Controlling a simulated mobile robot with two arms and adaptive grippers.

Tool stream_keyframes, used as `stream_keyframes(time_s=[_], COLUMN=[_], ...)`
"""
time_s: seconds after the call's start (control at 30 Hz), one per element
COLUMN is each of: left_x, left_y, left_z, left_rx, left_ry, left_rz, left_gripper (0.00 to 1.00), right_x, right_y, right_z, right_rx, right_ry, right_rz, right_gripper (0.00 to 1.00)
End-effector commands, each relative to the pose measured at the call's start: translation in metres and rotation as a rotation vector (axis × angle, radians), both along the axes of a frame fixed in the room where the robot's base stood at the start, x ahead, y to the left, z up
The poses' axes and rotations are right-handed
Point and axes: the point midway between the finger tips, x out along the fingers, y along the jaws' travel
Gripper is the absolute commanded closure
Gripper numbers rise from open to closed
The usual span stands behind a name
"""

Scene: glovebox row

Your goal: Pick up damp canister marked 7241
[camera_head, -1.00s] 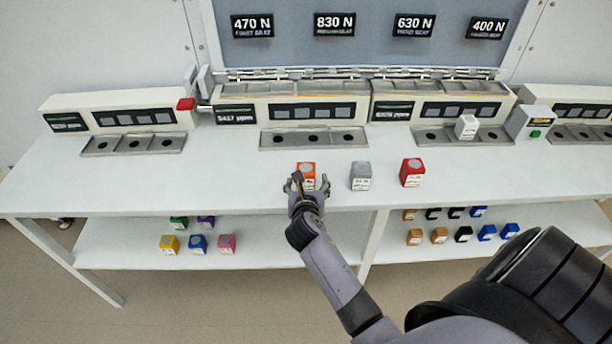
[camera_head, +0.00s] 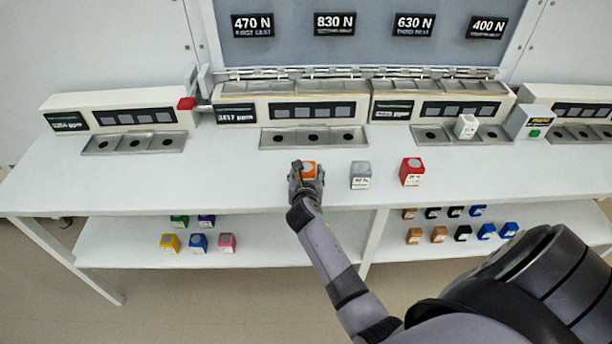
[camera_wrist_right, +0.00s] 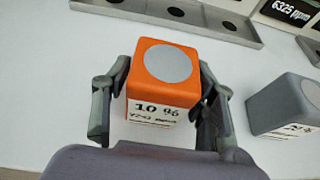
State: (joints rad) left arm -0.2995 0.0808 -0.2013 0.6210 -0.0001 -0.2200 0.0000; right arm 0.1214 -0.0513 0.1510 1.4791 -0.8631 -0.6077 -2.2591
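The orange canister (camera_head: 310,168) with a grey round top stands at the front of the bench. In the right wrist view the orange canister (camera_wrist_right: 163,80) is upright, and its white label reads "10 %" above small print that looks like 7241. My right gripper (camera_head: 306,174) is at this canister, with one finger on each side. In the right wrist view the fingertips of my right gripper (camera_wrist_right: 164,78) lie very close along its sides; whether they press on it is not clear. My left gripper is out of view.
A grey canister (camera_head: 361,174) stands close to the right, then a red canister (camera_head: 411,172). Behind is a tray with round holes (camera_head: 277,142) under a display panel. Several coloured canisters stand on the lower shelf (camera_head: 130,245). Bare bench (camera_head: 200,185) lies to the left.

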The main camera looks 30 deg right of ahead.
Motion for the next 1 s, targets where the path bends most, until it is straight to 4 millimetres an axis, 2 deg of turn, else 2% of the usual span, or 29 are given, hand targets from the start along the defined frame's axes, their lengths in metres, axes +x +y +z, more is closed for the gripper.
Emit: stream_keyframes(time_s=[0.07,0.53,0.83,1.0], left_x=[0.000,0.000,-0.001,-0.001], left_y=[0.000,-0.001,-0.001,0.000], left_z=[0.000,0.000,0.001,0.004], left_rx=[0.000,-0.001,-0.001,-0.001], left_ry=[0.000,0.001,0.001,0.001], left_rz=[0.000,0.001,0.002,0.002], left_gripper=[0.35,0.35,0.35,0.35], right_x=[0.000,0.000,0.000,0.001], right_y=[0.000,0.000,0.000,-0.001], right_z=[0.000,0.000,0.004,0.019], right_rx=[0.000,-0.001,-0.002,-0.003], right_ry=[0.000,-0.001,-0.002,-0.004], right_rz=[0.000,0.000,0.000,0.000], right_gripper=[0.55,0.86,0.86,0.86])
